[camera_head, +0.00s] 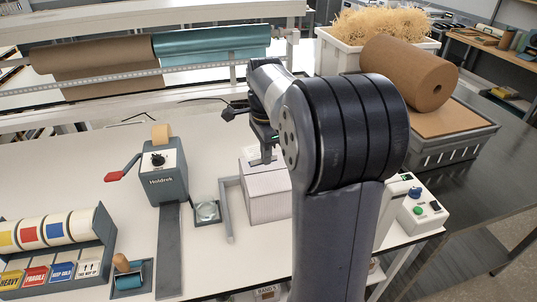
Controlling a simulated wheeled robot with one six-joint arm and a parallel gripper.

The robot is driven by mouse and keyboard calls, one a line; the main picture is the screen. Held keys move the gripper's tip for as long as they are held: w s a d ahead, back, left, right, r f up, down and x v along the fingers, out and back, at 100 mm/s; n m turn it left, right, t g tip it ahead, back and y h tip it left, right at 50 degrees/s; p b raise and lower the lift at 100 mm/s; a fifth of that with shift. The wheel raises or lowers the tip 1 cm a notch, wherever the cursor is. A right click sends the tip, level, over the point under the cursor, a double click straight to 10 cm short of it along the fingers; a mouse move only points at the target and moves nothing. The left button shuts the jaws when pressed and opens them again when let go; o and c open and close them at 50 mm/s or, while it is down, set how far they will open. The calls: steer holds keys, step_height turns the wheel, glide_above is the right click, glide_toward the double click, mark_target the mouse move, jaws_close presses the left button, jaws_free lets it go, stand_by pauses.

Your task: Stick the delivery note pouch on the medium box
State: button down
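My arm covers the block's right side. The fingertips are small and dark here, and I cannot tell whether they touch the top sheet or hold anything. I see no single delivery note pouch that I can make out for sure. No medium box is recognisable; my arm hides the middle right of the bench.
A grey tape dispenser (165,172) with a red-tipped lever stands left of the block. Label rolls (48,229) are at the front left. A control box (421,213) sits right of my arm. A brown roll (409,79) lies at the back right. White bench (75,175) is clear at left.

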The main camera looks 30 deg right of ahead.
mark_target(266, 181)
steer(key=shift+w+r+m, duration=0.15)
steer(key=shift+w+m, duration=0.05)
steer(key=shift+m, duration=0.4)
step_height(266, 181, down, 6)
steer(key=b, duration=0.6)
steer(key=shift+p, duration=0.3)
steer(key=shift+f, duration=0.5)
stand_by(0.7)
steer(key=c, duration=2.1)
jaws_free()
steer(key=shift+c, duration=0.2)
steer(key=o, duration=0.5)
steer(key=shift+o, duration=0.2)
